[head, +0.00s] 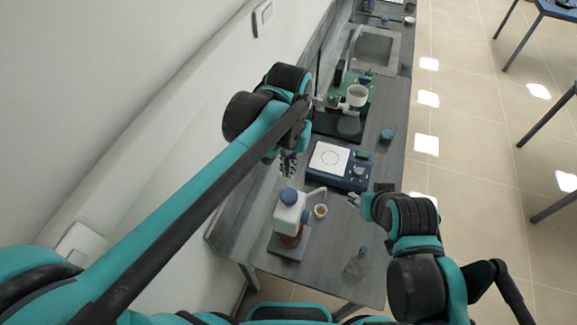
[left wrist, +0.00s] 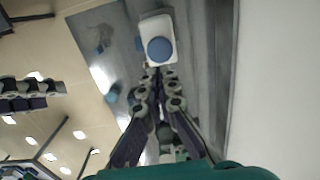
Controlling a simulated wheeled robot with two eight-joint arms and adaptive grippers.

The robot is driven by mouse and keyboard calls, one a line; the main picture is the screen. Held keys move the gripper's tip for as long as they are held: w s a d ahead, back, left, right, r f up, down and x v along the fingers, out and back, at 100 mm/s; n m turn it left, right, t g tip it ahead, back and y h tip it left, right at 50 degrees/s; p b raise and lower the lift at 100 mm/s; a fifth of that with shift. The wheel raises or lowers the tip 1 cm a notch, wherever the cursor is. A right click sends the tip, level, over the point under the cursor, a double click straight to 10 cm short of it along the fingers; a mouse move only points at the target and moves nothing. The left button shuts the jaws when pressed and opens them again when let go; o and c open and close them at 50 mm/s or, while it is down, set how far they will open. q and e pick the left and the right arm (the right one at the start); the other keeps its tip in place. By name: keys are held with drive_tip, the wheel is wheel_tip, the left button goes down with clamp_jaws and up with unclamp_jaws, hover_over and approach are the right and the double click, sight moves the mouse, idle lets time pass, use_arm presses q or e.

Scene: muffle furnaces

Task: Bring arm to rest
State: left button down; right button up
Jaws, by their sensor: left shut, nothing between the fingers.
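My left arm reaches in from the left over the bench. Its gripper (head: 288,163) hangs above the bench, left of the blue-and-white device. It is shut and empty, with its fingertips together in the left wrist view (left wrist: 158,72). A white dispenser bottle with a blue cap (head: 288,212) stands nearer than the gripper. It shows just beyond the fingertips in the left wrist view (left wrist: 157,28), apart or touching I cannot tell. My right gripper (head: 353,199) is at the bench's right side, near the device; its fingers are too small to judge.
The grey bench (head: 330,285) runs along the white wall (head: 150,100). A blue-and-white device (head: 340,165), a small cup (head: 320,211), a clear bottle (head: 357,265) and a blue-lidded jar (head: 386,135) stand on it. A green apparatus (head: 366,84) and a sink (head: 375,48) lie farther back.

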use_arm(q)
drive_tip(key=s+a+f+n+t+b, duration=0.1)
drive_tip(key=s+a+f+t+b, duration=0.1)
drive_tip(key=a+f+b, duration=0.3)
drive_tip(key=s+a+f+n+t+b, duration=0.1)
drive_tip(key=a+f+b, duration=0.5)
drive_tip(key=f+b, duration=0.7)
drive_tip(key=s+a+f+n+t+b, duration=0.1)
drive_tip(key=s+a+f+t+b, duration=0.2)
drive_tip(key=a+f+b, duration=0.3)
wheel_tip(320, 180, down, 7)
drive_tip(key=t+b, duration=0.1)
drive_tip(key=b, duration=0.2)
drive_tip(key=shift+n+b, duration=0.3)
drive_tip(key=shift+b, duration=0.1)
